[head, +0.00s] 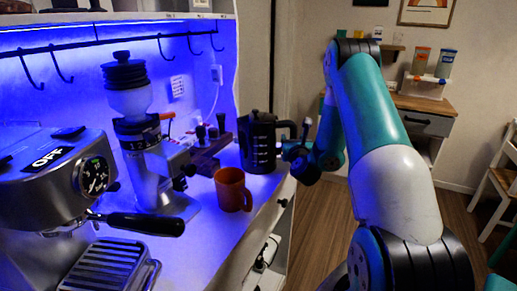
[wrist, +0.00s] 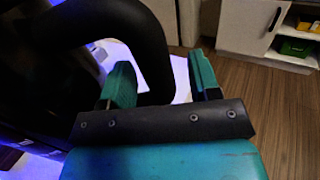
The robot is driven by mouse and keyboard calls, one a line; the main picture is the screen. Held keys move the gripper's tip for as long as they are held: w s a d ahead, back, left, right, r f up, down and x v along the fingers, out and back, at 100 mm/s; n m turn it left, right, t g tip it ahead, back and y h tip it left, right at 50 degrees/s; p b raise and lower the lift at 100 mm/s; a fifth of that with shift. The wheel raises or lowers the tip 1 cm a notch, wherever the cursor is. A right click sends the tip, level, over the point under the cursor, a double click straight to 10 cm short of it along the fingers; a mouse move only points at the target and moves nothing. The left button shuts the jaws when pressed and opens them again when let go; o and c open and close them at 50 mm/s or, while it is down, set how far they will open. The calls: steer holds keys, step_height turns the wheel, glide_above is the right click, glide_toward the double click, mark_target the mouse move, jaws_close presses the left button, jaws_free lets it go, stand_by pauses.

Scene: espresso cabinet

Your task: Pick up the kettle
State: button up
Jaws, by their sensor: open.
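The black kettle (head: 258,146) stands upright on the counter near its right end, with its handle (head: 287,125) towards my arm. My gripper (head: 290,150) is at the handle side of the kettle; its fingers are small and partly hidden by my wrist there. In the wrist view, my gripper (wrist: 162,82) is open. The kettle's handle (wrist: 157,62) passes between the two teal fingers. The left finger appears in the gap between handle and body, and the right finger is outside the handle. Neither finger clearly touches it.
An orange mug (head: 232,190) stands on the counter in front of the kettle. A grinder (head: 135,130) and an espresso machine (head: 55,190) are to the left. The counter edge (head: 262,217) runs below the kettle. Wooden floor (head: 318,215) is open to the right.

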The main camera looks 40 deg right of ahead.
steer(key=shift+c, duration=0.3)
jaws_close()
steer(key=shift+r, duration=0.1)
stand_by(1.0)
